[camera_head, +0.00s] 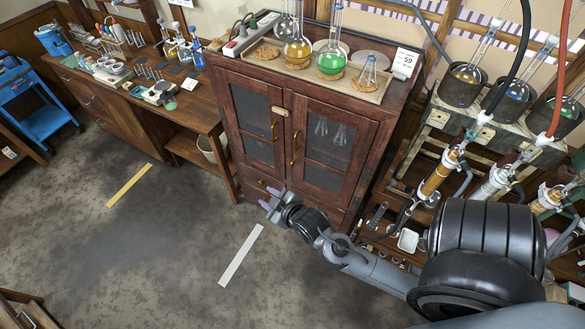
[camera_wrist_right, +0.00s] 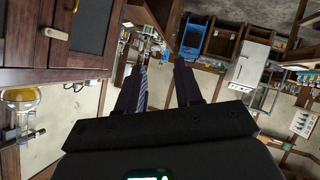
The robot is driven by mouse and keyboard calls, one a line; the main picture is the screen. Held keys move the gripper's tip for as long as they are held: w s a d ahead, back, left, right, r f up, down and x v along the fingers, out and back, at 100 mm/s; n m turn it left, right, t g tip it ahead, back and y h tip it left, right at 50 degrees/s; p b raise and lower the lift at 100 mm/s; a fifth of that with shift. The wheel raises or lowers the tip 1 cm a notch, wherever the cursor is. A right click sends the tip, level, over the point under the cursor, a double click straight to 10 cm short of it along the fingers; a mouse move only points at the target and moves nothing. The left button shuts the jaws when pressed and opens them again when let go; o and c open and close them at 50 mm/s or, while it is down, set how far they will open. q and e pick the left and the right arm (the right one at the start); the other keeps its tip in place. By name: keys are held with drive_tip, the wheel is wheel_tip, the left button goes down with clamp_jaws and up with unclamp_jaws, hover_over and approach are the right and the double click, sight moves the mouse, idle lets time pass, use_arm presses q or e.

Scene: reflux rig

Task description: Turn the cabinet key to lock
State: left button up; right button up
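The dark red wooden cabinet (camera_head: 236,115) has two glazed doors, and both look closed. A pale tan fitting (camera_head: 279,111) sits near the top where the doors meet, with a small brass piece (camera_head: 274,131) below it. I cannot tell which part is the key, or how it is turned. A brass door handle (camera_head: 295,147) is on the right door. My right gripper (camera_head: 267,199) is low in front of the cabinet, apart from the fittings. In the right wrist view its fingers (camera_wrist_right: 158,88) are spread and empty. The cabinet (camera_wrist_right: 22,78) fills the upper left there. My left gripper is out of view.
Flasks with yellow liquid (camera_head: 298,52) and green liquid (camera_head: 331,62) stand on the cabinet top. Glass columns and tubing (camera_head: 440,175) are close on the right. A wooden bench (camera_head: 190,110) stands left. The floor in front is clear around a white strip (camera_head: 241,255).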

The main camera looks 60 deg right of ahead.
drive_tip(key=w+d+f+m+g+h+b, duration=0.1)
drive_tip(key=d+f+m+h+b, duration=0.3)
drive_tip(key=d+b, duration=0.35)
drive_tip(key=d+f+m+g+h+b, duration=0.2)
drive_tip(key=d+f+h+b, duration=0.35)
drive_tip(key=d, duration=0.25)
drive_tip(key=w+d+f+m+g+h+b, duration=0.1)
drive_tip(key=d+f+m+h+b, duration=0.3)
drive_tip(key=d+b, duration=0.35)
drive_tip(key=m+g+b, duration=0.7)
drive_tip(key=g+b, duration=0.1)
drive_tip(key=b, duration=1.5)
approach(292, 164)
drive_tip(key=s+f, duration=0.2)
drive_tip(key=s, duration=0.2)
drive_tip(key=w+m+b, duration=0.2)
drive_tip(key=w+b, duration=0.2)
drive_tip(key=b, duration=0.2)
drive_tip(key=shift+w+d+r+b, duration=0.1)
drive_tip(key=shift+d+b, duration=1.2)
drive_tip(key=shift+d, duration=1.45)
drive_tip(key=shift+d+r+b, duration=0.1)
drive_tip(key=shift+d+b, duration=1.15)
drive_tip(key=shift+d, duration=1.5)
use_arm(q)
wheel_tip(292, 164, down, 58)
